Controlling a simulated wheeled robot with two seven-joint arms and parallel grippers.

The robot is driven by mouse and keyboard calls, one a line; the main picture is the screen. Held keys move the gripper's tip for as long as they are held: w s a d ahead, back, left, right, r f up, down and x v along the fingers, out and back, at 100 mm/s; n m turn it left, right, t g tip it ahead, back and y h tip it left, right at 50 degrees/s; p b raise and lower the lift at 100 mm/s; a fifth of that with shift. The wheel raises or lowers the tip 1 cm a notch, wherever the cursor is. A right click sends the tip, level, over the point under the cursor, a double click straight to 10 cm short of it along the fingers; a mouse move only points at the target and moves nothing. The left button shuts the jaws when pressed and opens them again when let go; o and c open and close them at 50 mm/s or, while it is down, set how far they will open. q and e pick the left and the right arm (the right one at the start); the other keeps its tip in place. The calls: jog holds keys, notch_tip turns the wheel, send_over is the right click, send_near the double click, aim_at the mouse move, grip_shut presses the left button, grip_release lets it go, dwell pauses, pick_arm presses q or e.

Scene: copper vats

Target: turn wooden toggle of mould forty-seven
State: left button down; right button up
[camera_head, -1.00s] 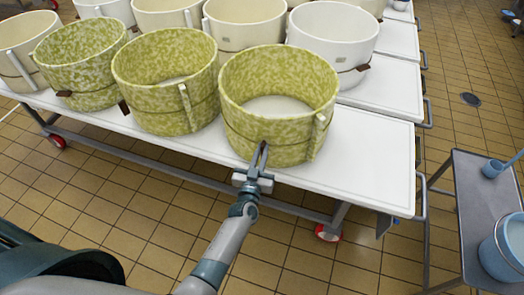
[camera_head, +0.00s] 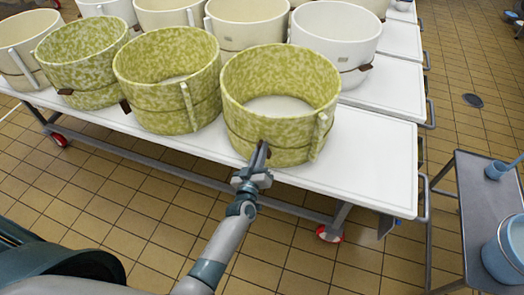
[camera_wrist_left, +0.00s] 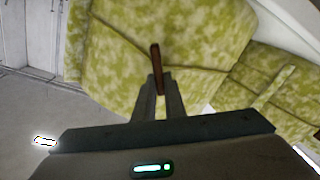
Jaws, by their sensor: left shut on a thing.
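The nearest green-mottled round mould (camera_head: 285,105) stands at the front right part of the white table. My left gripper (camera_head: 261,154) is at its front wall, low down, shut on a small brown wooden toggle. In the left wrist view the toggle (camera_wrist_left: 155,62) sticks up between the two fingers (camera_wrist_left: 158,95), with the green mottled wall (camera_wrist_left: 195,45) right behind it. The lower part of the toggle is hidden by the fingers. I cannot read any number on the mould. My right gripper is not in view.
Another green mould (camera_head: 168,80) stands close to the left, with more green and cream moulds behind. The white table (camera_head: 370,165) is bare to the right. A grey trolley (camera_head: 480,190) with a blue bucket (camera_head: 505,250) stands at the right.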

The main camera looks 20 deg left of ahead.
pick_arm(q)
jog(key=shift+s+a+f+n+b, duration=0.25)
jog(key=shift+n+b, duration=0.4)
jog(key=shift+n, duration=1.3)
jog(key=shift+w+a+f+n+b, duration=0.1)
jog(key=shift+w+f+n+b, duration=0.4)
jog(key=shift+n, duration=1.5)
jog(key=shift+s+a+f+n+b, duration=0.15)
jog(key=shift+s+n+b, duration=0.2)
jog(key=shift+n+b, duration=1.05)
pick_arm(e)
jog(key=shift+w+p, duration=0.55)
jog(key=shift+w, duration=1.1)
pick_arm(q)
jog(key=shift+n, duration=0.65)
jog(key=c, duration=1.8)
grip_release()
